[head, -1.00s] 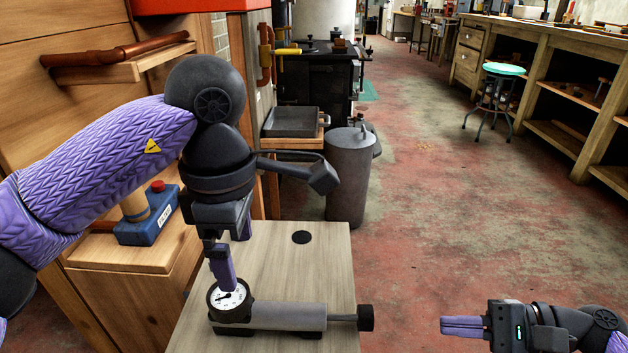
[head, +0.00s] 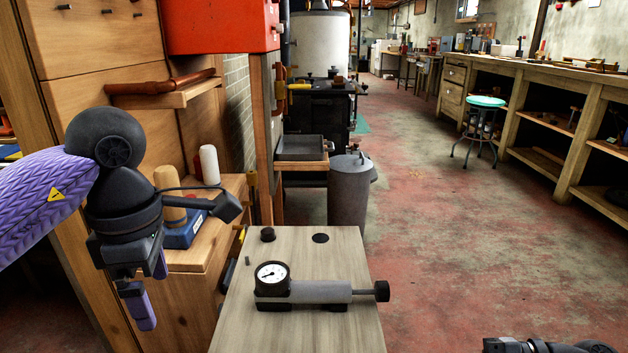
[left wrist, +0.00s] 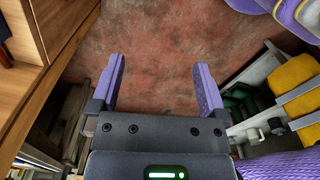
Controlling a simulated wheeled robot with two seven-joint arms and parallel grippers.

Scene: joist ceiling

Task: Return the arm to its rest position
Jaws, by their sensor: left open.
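My left arm comes in from the left with a purple padded sleeve. My left gripper (head: 147,318) hangs with its purple fingers down, left of the light wood table (head: 310,335) and clear of it. In the left wrist view the two fingers (left wrist: 160,85) stand apart with nothing between them, over the red floor. A grey hand pump with a white dial gauge (head: 271,276) lies on the table, apart from the gripper. Only a dark strip of my right arm shows at the bottom right edge; its fingers are out of the picture.
Beside my left arm stands a wooden cabinet (head: 205,250) with a blue box (head: 183,232) and a white bottle (head: 209,165) on top. A black knob (head: 268,234) is on the table. A grey bin (head: 348,195) stands behind it. The red floor (head: 440,240) to the right is open.

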